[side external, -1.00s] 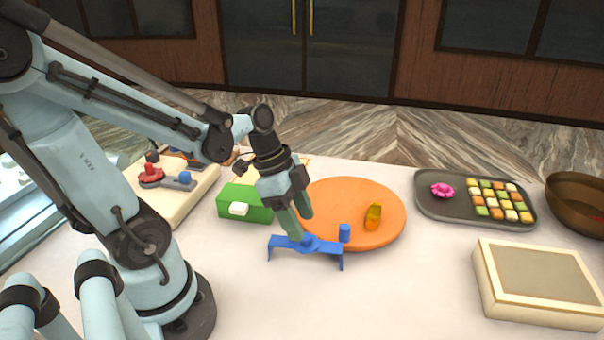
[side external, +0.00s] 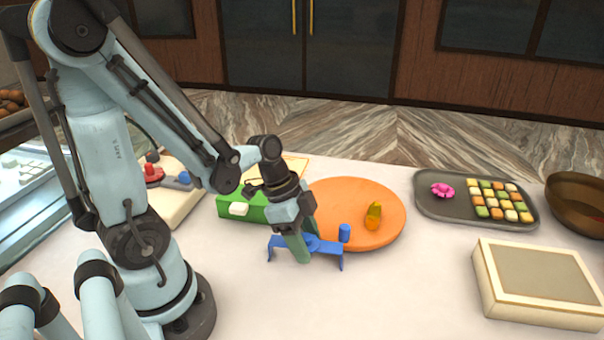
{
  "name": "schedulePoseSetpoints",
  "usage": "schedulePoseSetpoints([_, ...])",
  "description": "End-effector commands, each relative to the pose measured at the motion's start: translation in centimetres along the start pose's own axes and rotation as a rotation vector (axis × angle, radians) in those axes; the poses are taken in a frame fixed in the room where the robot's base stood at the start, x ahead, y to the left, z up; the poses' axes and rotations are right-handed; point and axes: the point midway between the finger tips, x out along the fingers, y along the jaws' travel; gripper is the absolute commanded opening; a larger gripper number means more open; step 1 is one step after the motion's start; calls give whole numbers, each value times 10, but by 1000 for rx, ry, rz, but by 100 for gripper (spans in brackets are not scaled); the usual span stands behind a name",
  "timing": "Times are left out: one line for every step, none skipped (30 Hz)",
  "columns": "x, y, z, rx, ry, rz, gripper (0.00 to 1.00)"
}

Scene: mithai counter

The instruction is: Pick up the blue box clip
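The blue box clip (side external: 330,245) lies on the white counter, just in front of the orange round board, with its bent ends pointing down. A small blue cylinder (side external: 344,233) stands by its right end; I cannot tell if they are joined. My gripper (side external: 307,247) points down over the middle of the clip. Its green fingers look apart, one in front of the clip's bar and one behind. The front finger hides part of the clip. I see no lift of the clip, and contact with the fingers cannot be made out.
The orange board (side external: 340,195) bears a yellow-orange piece (side external: 373,215). A green box (side external: 230,203) with a white block is behind my gripper to the left. A grey tray (side external: 440,211) of sweets, a cream box (side external: 540,280) and a brown bowl (side external: 575,200) stand right. The front counter is clear.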

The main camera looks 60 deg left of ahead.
Motion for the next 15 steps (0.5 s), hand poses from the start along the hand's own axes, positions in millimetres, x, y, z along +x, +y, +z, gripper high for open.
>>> schedulePoseSetpoints([0,0,0,0,0,0,49])
schedulePoseSetpoints([0,0,0,0,0,0,45])
schedulePoseSetpoints([0,0,0,0,0,0,38])
schedulePoseSetpoints([0,0,0,0,0,0,34])
schedulePoseSetpoints([0,0,0,0,0,0,29])
schedulePoseSetpoints([0,0,0,0,0,0,23])
schedulePoseSetpoints([0,0,0,0,0,0,18])
schedulePoseSetpoints([0,0,0,0,0,0,14])
schedulePoseSetpoints([0,0,0,0,0,0,8])
schedulePoseSetpoints([0,0,0,0,0,0,4])
schedulePoseSetpoints([0,0,0,0,0,0,4])
schedulePoseSetpoints([0,0,0,0,0,0,4])
schedulePoseSetpoints([0,0,0,0,0,0,4])
schedulePoseSetpoints([0,0,0,0,0,0,4])
schedulePoseSetpoints([0,0,0,0,0,0,4])
